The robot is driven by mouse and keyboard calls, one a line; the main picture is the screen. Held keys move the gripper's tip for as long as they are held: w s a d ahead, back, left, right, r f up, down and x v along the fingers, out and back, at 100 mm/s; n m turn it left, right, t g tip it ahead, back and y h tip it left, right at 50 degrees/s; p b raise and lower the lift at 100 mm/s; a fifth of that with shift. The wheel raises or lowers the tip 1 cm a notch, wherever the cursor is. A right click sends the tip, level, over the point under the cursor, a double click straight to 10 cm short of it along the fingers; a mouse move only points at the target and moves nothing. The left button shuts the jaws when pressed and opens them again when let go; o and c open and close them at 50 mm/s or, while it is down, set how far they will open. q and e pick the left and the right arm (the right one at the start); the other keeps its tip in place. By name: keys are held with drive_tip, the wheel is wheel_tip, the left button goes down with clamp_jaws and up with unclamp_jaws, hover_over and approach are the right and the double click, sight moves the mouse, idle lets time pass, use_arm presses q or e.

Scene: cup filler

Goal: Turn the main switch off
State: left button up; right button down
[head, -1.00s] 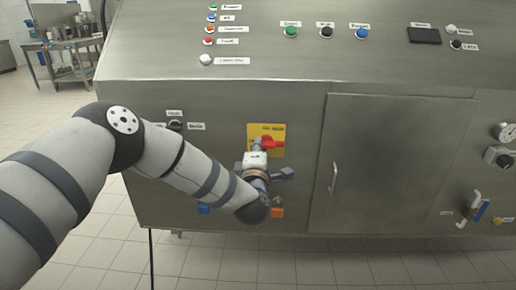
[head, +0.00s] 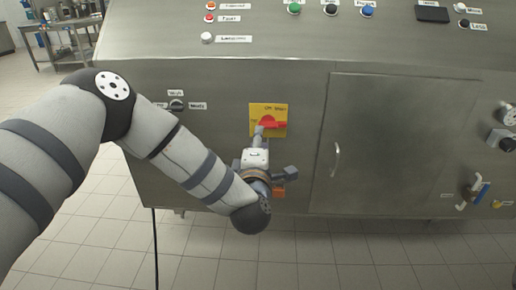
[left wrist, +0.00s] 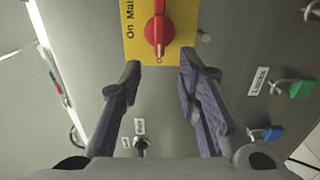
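The red main switch handle (head: 272,124) sits on a yellow plate (head: 268,108) on the machine's front and lies roughly level in the head view. In the left wrist view the handle (left wrist: 159,28) shows end-on to the gap between my fingers, beside printed text including "On" and "Main". My left gripper (left wrist: 159,68) is open and empty, fingers apart, tips at the plate's lower edge in that view. In the head view my left gripper (head: 260,138) is just in front of and below the handle, partly covering the plate. Contact cannot be told. My right gripper is not in view.
A black selector knob (head: 177,104) is left of the switch. A closed cabinet door (head: 395,140) with a handle is to its right. Blue (left wrist: 268,134) and green (left wrist: 301,89) coloured parts sit near my fingers. Push buttons line the sloped top panel.

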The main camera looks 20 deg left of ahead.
use_arm(q)
drive_tip(key=v, duration=0.5)
drive_tip(key=shift+s, duration=0.15)
